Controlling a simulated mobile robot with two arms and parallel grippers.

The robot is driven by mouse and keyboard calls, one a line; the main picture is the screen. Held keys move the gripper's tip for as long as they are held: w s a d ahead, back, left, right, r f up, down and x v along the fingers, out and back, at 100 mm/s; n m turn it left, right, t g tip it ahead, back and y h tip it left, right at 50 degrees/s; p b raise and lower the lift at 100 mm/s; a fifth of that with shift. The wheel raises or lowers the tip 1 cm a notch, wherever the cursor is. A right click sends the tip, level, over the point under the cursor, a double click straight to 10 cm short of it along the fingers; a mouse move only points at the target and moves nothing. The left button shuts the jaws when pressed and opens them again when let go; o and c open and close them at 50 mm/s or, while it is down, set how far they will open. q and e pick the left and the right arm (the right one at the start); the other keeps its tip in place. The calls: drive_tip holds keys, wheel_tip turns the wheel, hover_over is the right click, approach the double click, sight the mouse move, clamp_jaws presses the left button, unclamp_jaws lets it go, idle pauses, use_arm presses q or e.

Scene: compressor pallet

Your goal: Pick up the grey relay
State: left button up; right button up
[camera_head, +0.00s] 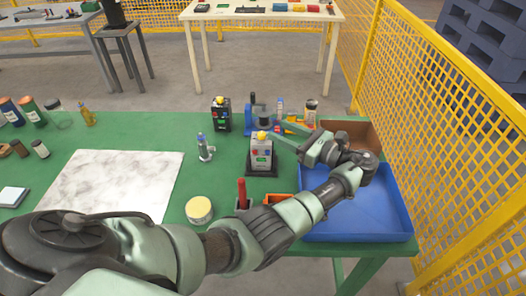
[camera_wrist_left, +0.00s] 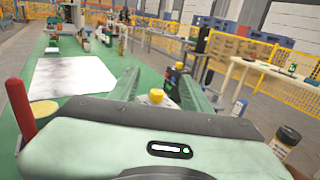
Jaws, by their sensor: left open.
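The grey relay (camera_head: 262,155) is a light grey box with a yellow knob on top and green and red marks on its front. It stands upright on a dark base on the green table. My left gripper (camera_head: 283,131) is open and empty, reaching in from the right at the height of the relay's top. In the left wrist view, the yellow knob of the grey relay (camera_wrist_left: 157,96) shows between the two open fingers (camera_wrist_left: 158,82); the palm hides its lower body. I cannot tell whether the fingers touch it. My right gripper is not in view.
A similar black relay (camera_head: 221,117) stands behind to the left. A small metal-topped part (camera_head: 204,148), a round tin (camera_head: 199,210) and a red-handled tool (camera_head: 242,190) are nearby. A blue tray (camera_head: 385,230) lies under my left arm. A white marbled sheet (camera_head: 110,180) covers the left side.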

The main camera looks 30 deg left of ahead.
sight(265, 136)
use_arm(q)
drive_tip(key=shift+w+a+f+b, duration=0.1)
drive_tip(key=shift+a+f+b, duration=0.85)
drive_tip(key=shift+f, duration=0.35)
drive_tip(key=shift+w+a+f+b, duration=0.1)
drive_tip(key=shift+a+f+b, duration=0.8)
drive_tip(key=shift+f, duration=0.4)
drive_tip(key=a+p, duration=0.1)
drive_tip(key=a, duration=0.2)
drive_tip(key=shift+w+a, duration=0.15)
drive_tip(key=shift+a, duration=0.5)
drive_tip(key=shift+d, duration=0.1)
clamp_jaws()
